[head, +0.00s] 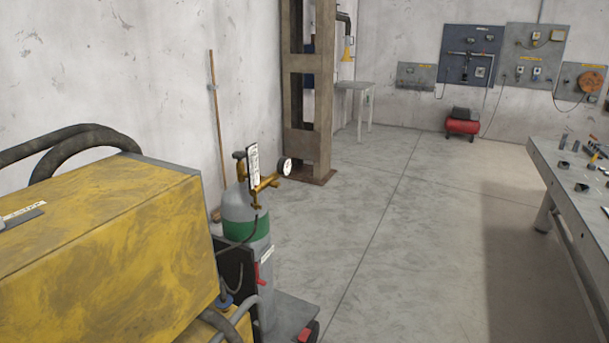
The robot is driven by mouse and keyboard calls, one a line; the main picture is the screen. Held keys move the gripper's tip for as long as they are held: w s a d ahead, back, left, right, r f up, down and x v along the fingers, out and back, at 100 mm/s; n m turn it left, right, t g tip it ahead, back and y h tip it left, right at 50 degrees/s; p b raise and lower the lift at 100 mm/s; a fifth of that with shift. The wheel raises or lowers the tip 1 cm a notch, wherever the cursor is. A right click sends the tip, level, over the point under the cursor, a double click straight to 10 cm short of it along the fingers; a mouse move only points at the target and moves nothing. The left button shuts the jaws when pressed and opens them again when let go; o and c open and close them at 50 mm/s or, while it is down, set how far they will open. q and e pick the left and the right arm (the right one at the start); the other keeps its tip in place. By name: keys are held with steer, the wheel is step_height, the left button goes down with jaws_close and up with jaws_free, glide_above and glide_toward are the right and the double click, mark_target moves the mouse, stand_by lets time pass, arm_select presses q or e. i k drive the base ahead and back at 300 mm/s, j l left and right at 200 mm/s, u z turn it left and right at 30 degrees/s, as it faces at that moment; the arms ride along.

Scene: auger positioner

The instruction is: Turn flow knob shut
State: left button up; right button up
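A gas cylinder (243,212), grey with a green band, stands upright left of the middle in the head view. A brass regulator (263,185) sits on its top, with a round white gauge (284,166) on the right and an upright white flow tube (253,163). A dark knob (239,156) shows at the cylinder top, left of the tube. I cannot tell which part is the flow knob or how far it is turned. Neither of my grippers is in view.
A large yellow machine (110,235) with dark hoses fills the lower left, beside the cylinder. A steel column (309,95) stands behind the cylinder. A metal workbench (570,195) with tools is at the right. The concrete floor (410,240) between is clear.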

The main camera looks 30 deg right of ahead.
mark_target(273, 184)
steer(key=i+l, duration=0.1)
steer(key=l, duration=0.35)
steer(key=i+l, duration=0.15)
steer(key=l, duration=0.35)
steer(key=i+l, duration=0.1)
steer(key=l, duration=0.35)
steer(key=i+l, duration=0.1)
steer(key=l, duration=0.4)
steer(key=i+l, duration=0.15)
steer(key=l, duration=0.3)
steer(key=i+l, duration=0.1)
steer(key=l, duration=0.35)
